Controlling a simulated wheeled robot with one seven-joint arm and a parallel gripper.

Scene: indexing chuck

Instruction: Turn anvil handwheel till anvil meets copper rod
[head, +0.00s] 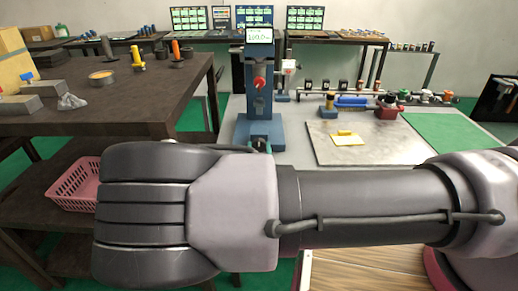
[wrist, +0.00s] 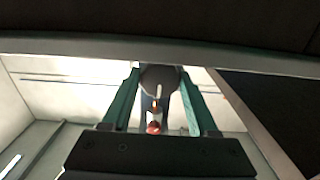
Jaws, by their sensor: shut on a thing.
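A blue upright testing stand (head: 260,128) with a lit display (head: 259,36) is in the middle of the head view. A red part (head: 259,82) sits on its column. In the wrist view, the two green fingers of my gripper (wrist: 160,76) lie on either side of a grey round part, which looks like the anvil handwheel (wrist: 160,80); the gripper is shut on it. A small red and white part (wrist: 153,127) shows below it. In the head view my arm hides the handwheel and most of the gripper. I cannot make out the copper rod or its gap to the anvil.
A dark workbench (head: 110,105) with blocks and a box stands at left, above a pink basket (head: 75,186). A grey plate (head: 370,148) with a yellow pad (head: 347,138) lies to the right of the stand. Benches with monitors line the back. Green floor is clear between them.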

